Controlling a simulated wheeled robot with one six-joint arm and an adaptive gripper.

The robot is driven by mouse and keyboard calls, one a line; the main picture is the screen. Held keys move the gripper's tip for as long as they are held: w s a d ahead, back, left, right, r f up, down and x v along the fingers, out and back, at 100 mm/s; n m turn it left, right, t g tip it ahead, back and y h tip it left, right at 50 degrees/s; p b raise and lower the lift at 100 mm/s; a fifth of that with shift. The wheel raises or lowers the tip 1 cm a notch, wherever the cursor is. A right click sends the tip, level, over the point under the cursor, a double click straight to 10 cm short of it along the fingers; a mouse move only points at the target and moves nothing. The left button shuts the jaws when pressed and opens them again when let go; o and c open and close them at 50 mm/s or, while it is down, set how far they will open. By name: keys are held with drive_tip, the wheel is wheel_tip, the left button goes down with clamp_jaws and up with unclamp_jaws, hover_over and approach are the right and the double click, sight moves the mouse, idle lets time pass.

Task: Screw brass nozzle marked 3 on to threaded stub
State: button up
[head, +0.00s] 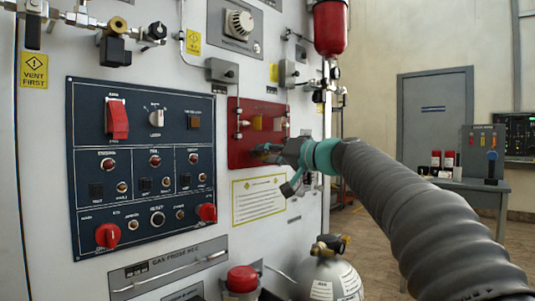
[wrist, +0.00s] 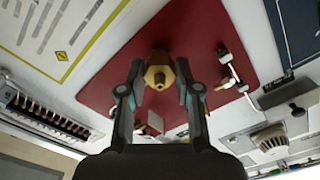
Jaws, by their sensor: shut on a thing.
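A brass nozzle (wrist: 159,72) sits between the two fingertips of my gripper (wrist: 160,80) in the wrist view. My gripper is shut on it. I cannot read a 3 on it. In the head view my gripper (head: 268,151) is at the lower part of the red panel (head: 245,104), and the nozzle is not clearly seen there. The red panel (wrist: 205,32) fills the background behind the nozzle in the wrist view. The threaded stub is not distinguishable; the nozzle and fingers may hide it. I cannot tell whether the nozzle touches a stub.
A blue control panel (head: 142,168) is at left. A red cylinder (head: 331,28) hangs above right; a white gas bottle (head: 332,280) stands below.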

drive_tip(key=shift+r+m+p, duration=0.15)
drive_tip(key=shift+m+p, duration=0.55)
drive_tip(key=shift+m, duration=1)
drive_tip(key=shift+m+p, duration=0.7)
drive_tip(key=shift+m, duration=0.1)
drive_tip(key=shift+m+p, duration=0.3)
drive_tip(key=shift+m, duration=0.6)
